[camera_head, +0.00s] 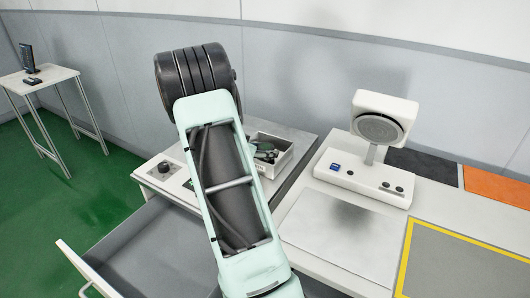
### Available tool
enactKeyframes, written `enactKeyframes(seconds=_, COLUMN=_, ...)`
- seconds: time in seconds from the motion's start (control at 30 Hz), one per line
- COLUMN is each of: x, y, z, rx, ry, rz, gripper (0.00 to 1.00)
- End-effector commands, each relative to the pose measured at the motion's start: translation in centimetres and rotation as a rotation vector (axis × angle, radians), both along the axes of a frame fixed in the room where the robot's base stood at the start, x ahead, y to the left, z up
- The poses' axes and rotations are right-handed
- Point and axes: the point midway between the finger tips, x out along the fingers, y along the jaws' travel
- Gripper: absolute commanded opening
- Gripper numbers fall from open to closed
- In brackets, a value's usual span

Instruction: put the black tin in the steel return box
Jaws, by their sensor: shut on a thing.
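My pale green arm link (258,262) with a black ribbed joint (195,82) fills the middle of the view. My gripper is not visible, and neither is anything it may hold. I see no black tin. A small light-grey open box (284,167) stands right behind my arm, with dark and green things in it. My arm hides part of it, and I cannot tell whether it is the steel return box.
An open grey drawer (150,262) juts out at lower left. A scale-like device with a round face (380,128) stands behind a bare metal plate (335,235). A yellow-framed grey area (465,268) lies at right. A small side table (50,80) is at far left.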

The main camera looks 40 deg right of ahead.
Motion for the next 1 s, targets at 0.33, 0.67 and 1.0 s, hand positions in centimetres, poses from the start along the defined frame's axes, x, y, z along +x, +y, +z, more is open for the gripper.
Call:
enactKeyframes(seconds=0.33, x=0.0, y=0.0, z=-0.3, rx=-0.002, ry=0.0, rz=0.0, gripper=0.15)
enactKeyframes(seconds=0.67, x=0.0, y=0.0, z=-0.3, rx=-0.001, ry=-0.001, rz=0.0, gripper=0.59)
enactKeyframes(seconds=1.0, x=0.0, y=1.4, z=0.9, rx=0.0, ry=-0.002, rz=0.001, gripper=0.59)
